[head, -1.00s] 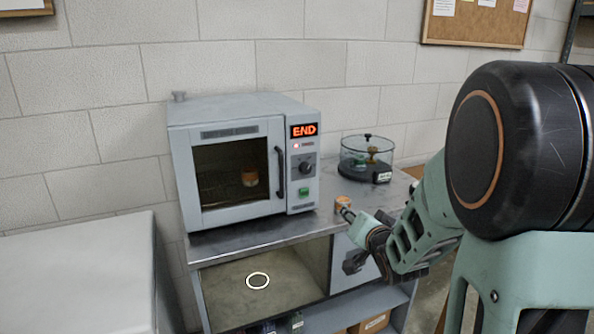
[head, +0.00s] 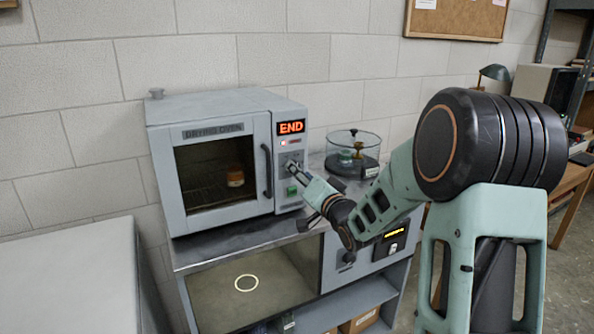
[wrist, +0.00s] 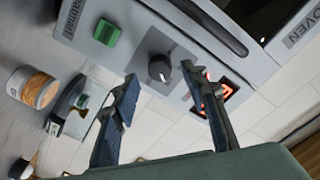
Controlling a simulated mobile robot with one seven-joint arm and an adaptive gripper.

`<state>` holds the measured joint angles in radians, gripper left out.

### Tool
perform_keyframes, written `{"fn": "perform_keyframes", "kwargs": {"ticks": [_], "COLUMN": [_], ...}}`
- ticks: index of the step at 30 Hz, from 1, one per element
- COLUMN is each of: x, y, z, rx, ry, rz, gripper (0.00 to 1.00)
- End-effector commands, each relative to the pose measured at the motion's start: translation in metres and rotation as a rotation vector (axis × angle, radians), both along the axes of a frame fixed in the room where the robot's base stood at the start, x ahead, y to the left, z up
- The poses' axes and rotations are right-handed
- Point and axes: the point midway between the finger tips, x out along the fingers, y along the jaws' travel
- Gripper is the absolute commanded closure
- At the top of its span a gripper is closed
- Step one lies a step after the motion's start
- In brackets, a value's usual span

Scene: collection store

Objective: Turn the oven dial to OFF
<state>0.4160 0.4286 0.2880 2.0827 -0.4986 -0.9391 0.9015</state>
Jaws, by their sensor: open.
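The drying oven (head: 215,125) stands on a metal bench, its door closed and its red display (head: 291,127) reading END. The dark round dial (wrist: 159,68) is on the grey control panel, with a pale mark on its knob; which setting it marks cannot be read. My gripper (wrist: 160,80) is open, its two fingers either side of the dial in the wrist view, with no clear contact. In the head view my gripper (head: 290,168) is at the panel and partly covers the dial. The green button (wrist: 107,32) is beside the dial.
A glass desiccator (head: 353,150) stands right of the oven. A jar with orange-brown contents (wrist: 33,87) shows in the wrist view. Another jar (head: 235,177) is inside the oven. The oven's door handle (head: 267,170) is just left of the panel.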

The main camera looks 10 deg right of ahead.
Motion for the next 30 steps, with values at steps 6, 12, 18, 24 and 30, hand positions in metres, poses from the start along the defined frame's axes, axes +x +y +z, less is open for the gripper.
{"fn": "perform_keyframes", "kwargs": {"ticks": [6,12,18,24,30], "x": [0.023,0.027,0.027,0.027,0.026], "y": [0.006,0.006,0.006,0.006,0.006], "z": [0.0,0.0,0.0,0.0,0.0], "rx": [0.001,0.0,0.0,0.0,0.0], "ry": [0.001,0.001,0.001,0.001,0.001], "rz": [-0.001,-0.002,-0.002,-0.002,-0.001], "gripper": [0.59,0.59,0.62,0.84,1.0]}}
